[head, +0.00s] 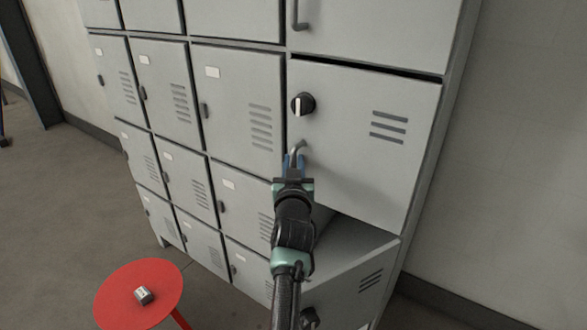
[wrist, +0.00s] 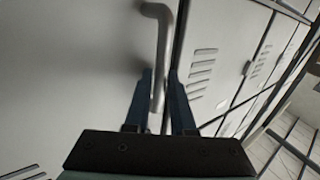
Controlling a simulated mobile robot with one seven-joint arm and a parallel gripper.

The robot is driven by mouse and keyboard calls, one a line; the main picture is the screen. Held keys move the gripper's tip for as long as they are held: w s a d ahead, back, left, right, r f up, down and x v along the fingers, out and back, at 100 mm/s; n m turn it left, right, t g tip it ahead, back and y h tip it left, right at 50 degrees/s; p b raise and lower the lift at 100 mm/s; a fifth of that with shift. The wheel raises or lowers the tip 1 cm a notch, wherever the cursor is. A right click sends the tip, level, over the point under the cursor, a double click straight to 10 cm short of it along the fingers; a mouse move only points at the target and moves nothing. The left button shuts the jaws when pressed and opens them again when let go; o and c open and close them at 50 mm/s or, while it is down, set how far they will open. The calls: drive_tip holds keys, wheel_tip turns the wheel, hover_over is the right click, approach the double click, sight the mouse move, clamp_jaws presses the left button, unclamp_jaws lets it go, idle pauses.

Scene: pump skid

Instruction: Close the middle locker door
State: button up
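The middle locker door (head: 355,175) is the grey door in the right column, with a black knob (head: 302,104), vent slots and a bent metal handle (head: 298,148). A dark gap along its top edge shows that it stands slightly out from the frame. My gripper (head: 293,160) is at the lower end of the handle. In the wrist view the handle (wrist: 163,45) runs down between the two blue fingers (wrist: 160,98), which are close on both sides and appear shut on it. The door's hinge side is not shown clearly.
The door below (head: 345,275) stands open under the middle door, close to my arm. Several smaller locker doors (head: 240,110) to the left look shut. A red round stool (head: 115,298) with a small box (head: 144,295) on it stands at lower left.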

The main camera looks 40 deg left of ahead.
drive_tip(key=shift+d, duration=0.2)
drive_tip(key=shift+s+d, duration=0.15)
drive_tip(key=shift+d, duration=0.05)
drive_tip(key=p+v, duration=0.1)
drive_tip(key=v, duration=1.1)
drive_tip(key=shift+s, duration=0.2)
drive_tip(key=d+r+m+t+h, duration=0.1)
drive_tip(key=d+r+t, duration=0.2)
drive_tip(key=d+r, duration=0.45)
drive_tip(key=d+r+m+t+h, duration=0.15)
drive_tip(key=d+r, duration=0.25)
drive_tip(key=r, duration=0.6)
drive_tip(key=d+r+t+h, duration=0.1)
drive_tip(key=d+r+t, duration=0.2)
drive_tip(key=d+r, duration=0.45)
drive_tip(key=s+d+r+m+t+h, duration=0.3)
drive_tip(key=s+d+r+h, duration=0.1)
drive_tip(key=s+d+r, duration=0.4)
drive_tip(key=s+d+r+m+t+h, duration=0.25)
drive_tip(key=s+d+r+h, duration=0.2)
drive_tip(key=r, duration=0.45)
wheel_tip(320, 180, up, 15)
drive_tip(key=y+p, duration=0.1)
drive_tip(key=p, duration=1.4)
drive_tip(key=shift+p, duration=0.35)
